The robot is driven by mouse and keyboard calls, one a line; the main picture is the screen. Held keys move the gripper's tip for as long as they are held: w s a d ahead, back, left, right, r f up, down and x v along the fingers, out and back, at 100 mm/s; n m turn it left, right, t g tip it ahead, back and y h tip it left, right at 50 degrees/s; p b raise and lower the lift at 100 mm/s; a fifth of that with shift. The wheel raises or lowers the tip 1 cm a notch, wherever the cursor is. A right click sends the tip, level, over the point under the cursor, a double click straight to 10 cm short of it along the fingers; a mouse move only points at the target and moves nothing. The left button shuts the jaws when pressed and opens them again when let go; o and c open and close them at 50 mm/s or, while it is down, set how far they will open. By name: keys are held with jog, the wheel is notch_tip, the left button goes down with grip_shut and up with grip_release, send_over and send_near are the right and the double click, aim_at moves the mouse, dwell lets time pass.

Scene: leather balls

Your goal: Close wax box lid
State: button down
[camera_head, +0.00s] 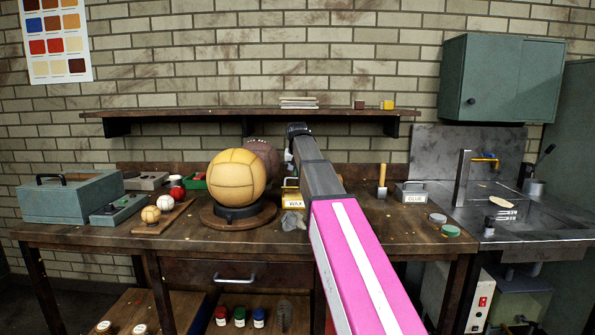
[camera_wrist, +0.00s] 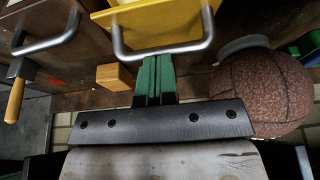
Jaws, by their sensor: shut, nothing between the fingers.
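The yellow wax box (camera_head: 294,201) with its WAX label stands on the bench, partly hidden behind my arm in the head view. A grey handle shows at its top left. In the wrist view, a yellow panel (camera_wrist: 158,22) with a grey bar handle (camera_wrist: 163,51) fills the top middle. How far the lid stands open is unclear from these views. My gripper (camera_wrist: 153,70) has its green fingers together and empty, with the tips close to the handle bar. Contact cannot be made out. In the head view my gripper is hidden behind my arm.
A tan ball (camera_head: 236,177) on a stand is left of the wax box, with a brown ball (camera_head: 263,156) behind it, also in the wrist view (camera_wrist: 262,92). A GLUE box (camera_head: 412,194) and a wooden-handled tool (camera_head: 382,180) stand to the right. A grey rag (camera_head: 293,220) lies in front.

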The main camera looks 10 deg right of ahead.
jog(key=shift+s+a+f, duration=0.1)
jog(key=shift+s+f, duration=0.4)
jog(key=shift+s, duration=0.15)
jog(key=shift+s+f+t, duration=0.35)
jog(key=shift+f+t, duration=0.05)
jog(key=shift+t, duration=0.4)
jog(key=shift+s+a+f, duration=0.15)
jog(key=shift+s+f, duration=0.1)
jog(key=shift+f, duration=0.25)
